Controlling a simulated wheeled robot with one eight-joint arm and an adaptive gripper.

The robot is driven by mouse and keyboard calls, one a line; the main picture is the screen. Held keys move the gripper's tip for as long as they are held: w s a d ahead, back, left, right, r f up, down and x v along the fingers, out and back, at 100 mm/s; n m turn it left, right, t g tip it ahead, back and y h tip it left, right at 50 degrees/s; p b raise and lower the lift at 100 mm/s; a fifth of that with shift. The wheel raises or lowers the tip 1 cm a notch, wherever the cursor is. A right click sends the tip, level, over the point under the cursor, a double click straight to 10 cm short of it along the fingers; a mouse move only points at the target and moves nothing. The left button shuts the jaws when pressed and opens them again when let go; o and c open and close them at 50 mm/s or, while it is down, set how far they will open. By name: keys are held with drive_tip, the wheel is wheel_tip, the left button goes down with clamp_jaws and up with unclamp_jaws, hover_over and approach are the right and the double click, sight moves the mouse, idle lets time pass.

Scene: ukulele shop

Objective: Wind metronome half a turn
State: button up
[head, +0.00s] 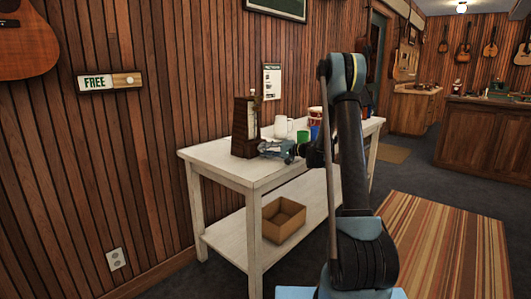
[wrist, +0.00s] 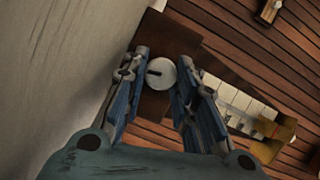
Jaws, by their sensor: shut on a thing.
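The metronome (head: 243,130) is a dark brown tapered wooden case standing upright near the left end of the white table. Its side carries a round pale winding knob (wrist: 161,74) with a dark slot, seen close in the wrist view. My gripper (head: 272,148) reaches in from the right, low beside the metronome. In the wrist view its two blue-lined fingers (wrist: 161,80) lie on either side of the knob and are shut on it. The brown case shows behind the fingers. In the head view the knob is hidden.
An open cardboard box (head: 284,219) sits on the lower shelf. The plank wall stands behind; a striped rug (head: 440,245) lies right.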

drive_tip(key=shift+w+d+f+m, duration=0.1)
drive_tip(key=shift+w+d+m, duration=0.1)
drive_tip(key=shift+m, duration=0.4)
drive_tip(key=o, duration=1)
drive_tip(key=shift+o, duration=0.2)
drive_tip(key=shift+a, duration=0.1)
drive_tip(key=shift+s, duration=0.1)
drive_tip(key=v, duration=1.2)
drive_tip(key=shift+f, duration=0.25)
